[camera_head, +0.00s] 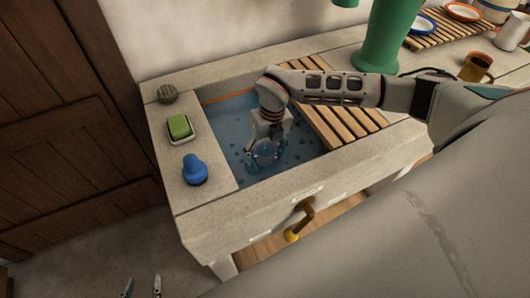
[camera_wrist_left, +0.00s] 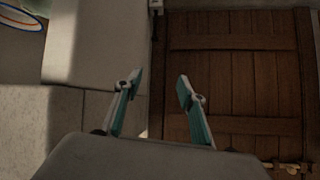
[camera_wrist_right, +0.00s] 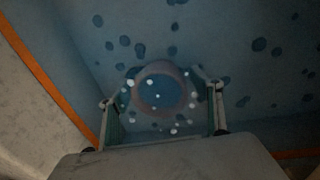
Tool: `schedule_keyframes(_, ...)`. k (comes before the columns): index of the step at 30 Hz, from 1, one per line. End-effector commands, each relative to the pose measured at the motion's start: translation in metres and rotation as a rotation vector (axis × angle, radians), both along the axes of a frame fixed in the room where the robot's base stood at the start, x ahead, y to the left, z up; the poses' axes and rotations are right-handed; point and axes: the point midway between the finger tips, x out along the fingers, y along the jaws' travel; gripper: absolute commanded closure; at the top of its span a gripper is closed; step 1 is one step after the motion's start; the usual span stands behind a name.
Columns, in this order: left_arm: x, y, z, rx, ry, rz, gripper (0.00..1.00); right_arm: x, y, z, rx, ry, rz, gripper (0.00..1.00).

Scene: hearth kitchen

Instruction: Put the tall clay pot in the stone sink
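The stone sink (camera_head: 215,205) has a pale stone rim and a blue, dark-spotted basin. My right gripper (camera_head: 265,155) reaches down into the basin. In the right wrist view, a round thing (camera_wrist_right: 160,92) with a dull brownish rim and blue middle sits between its fingers; it looks like the mouth of the tall clay pot, but its height is hidden. My right fingers (camera_wrist_right: 160,80) stand spread on either side of it, with small gaps apparent. My left gripper (camera_head: 142,284) is empty, fingers apart, low over the floor; it also shows in the left wrist view (camera_wrist_left: 158,88).
A green sponge (camera_head: 179,127), a blue knobbed thing (camera_head: 194,169) and a ridged grey ball (camera_head: 167,93) sit on the left rim. A slatted wooden board (camera_head: 345,122) covers the sink's right side. A green column (camera_head: 385,40) and a brown mug (camera_head: 477,68) stand behind.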

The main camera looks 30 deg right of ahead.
Motion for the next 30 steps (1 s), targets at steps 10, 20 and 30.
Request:
schedule_keyframes(10, -0.002, 0.0, -0.003, 0.001, 0.006, 0.0, 0.6, 0.0, 0.0, 0.003, 0.0, 0.0, 0.0, 0.36)
schedule_keyframes(20, 0.0, -0.001, 0.005, -0.006, 0.002, 0.0, 0.6, 0.001, -0.006, 0.058, -0.001, -0.006, 0.0, 0.36)
schedule_keyframes(30, -0.004, -0.003, 0.007, -0.014, 0.008, 0.001, 0.6, -0.001, -0.012, 0.113, 0.0, -0.003, 0.0, 0.36)
